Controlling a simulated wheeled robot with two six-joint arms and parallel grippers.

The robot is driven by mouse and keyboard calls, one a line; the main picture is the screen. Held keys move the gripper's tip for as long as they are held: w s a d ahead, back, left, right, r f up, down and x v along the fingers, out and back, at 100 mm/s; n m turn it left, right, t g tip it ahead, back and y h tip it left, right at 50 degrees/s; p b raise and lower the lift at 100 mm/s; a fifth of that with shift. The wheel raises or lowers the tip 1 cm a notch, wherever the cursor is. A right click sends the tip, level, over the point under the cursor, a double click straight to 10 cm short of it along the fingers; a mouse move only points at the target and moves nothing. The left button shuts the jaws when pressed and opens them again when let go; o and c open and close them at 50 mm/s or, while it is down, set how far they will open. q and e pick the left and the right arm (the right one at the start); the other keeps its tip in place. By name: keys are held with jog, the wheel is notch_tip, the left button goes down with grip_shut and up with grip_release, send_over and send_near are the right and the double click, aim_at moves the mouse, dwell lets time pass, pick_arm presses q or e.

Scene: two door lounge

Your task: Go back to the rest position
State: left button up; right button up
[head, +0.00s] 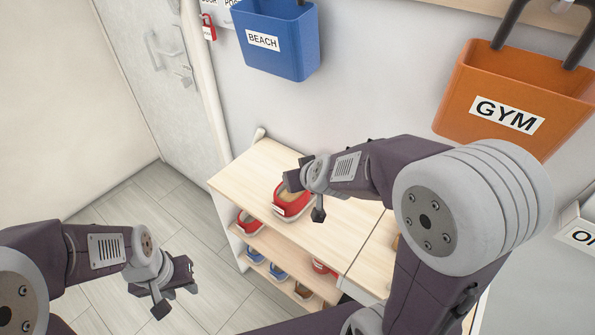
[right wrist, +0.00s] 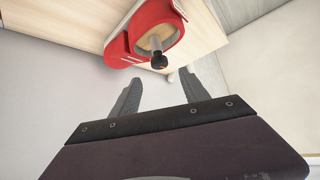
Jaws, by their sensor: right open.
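My left gripper (head: 176,298) is at the lower left in the head view, over the floor, its fingers apart with nothing between them. My right gripper (head: 312,187) is over the shoe rack's top, partly hidden by its own wrist. The right wrist view shows its two fingers (right wrist: 160,95) apart and empty. A red shoe with a tan inside (head: 291,200) sits on the rack top just beside the right gripper. It also shows beyond the fingers in the right wrist view (right wrist: 120,48).
The wooden shoe rack (head: 250,165) holds red and blue shoes on lower shelves. A blue BEACH bin (head: 285,50) and an orange GYM bin (head: 520,85) hang on the wall. A door (head: 150,70) stands at the left. Grey floor (head: 115,205) is clear at left.

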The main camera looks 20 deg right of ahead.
dwell(0.3)
jog(key=s+d+f+g, duration=0.1)
jog(key=s+f+g, duration=0.1)
jog(key=s, duration=0.4)
jog(key=s+f+g+p, duration=0.1)
jog(key=s+f+g, duration=0.2)
jog(key=s, duration=0.2)
jog(key=s+d+f+m+g+p, duration=0.1)
jog(key=s+f+g, duration=0.1)
jog(key=s, duration=0.4)
jog(key=shift+s+d+f+g, duration=0.3)
jog(key=shift+d+f+g, duration=0.05)
jog(key=shift+g, duration=0.05)
